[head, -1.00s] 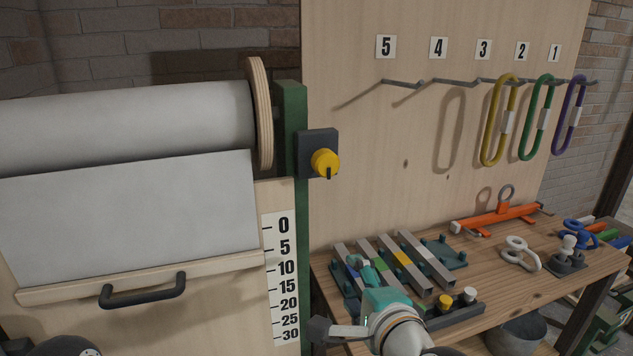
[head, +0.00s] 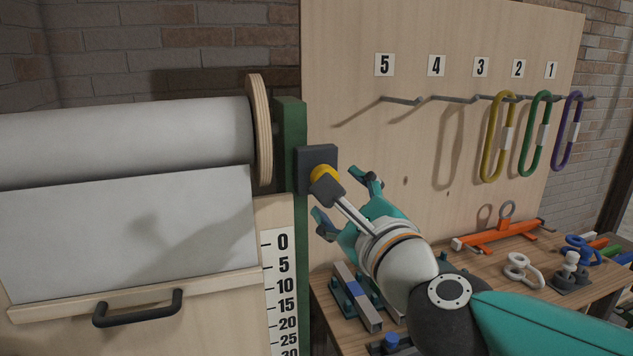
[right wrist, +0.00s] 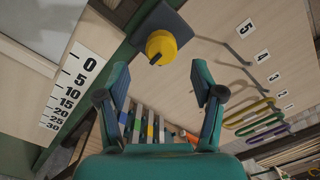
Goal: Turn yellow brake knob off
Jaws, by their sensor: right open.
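The yellow brake knob (head: 321,172) sits on a dark square plate (head: 303,156) on the green post. In the head view it is partly covered by a grey block on my right wrist. In the right wrist view the knob (right wrist: 161,46) is clear, with a dark mark on its near edge. My right gripper (head: 346,202) is open and empty, its fingers spread in front of the knob. In the right wrist view the knob lies beyond the gap between the fingertips (right wrist: 160,78), and the fingers look apart from it. My left gripper is not in view.
The green post (head: 290,130) stands beside the white roll (head: 120,130) and a number scale (head: 283,290). A board with numbered hooks and coloured carabiners (head: 495,140) is behind. The wooden bench (head: 480,270) with coloured bars and an orange bracket (head: 505,234) is below right.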

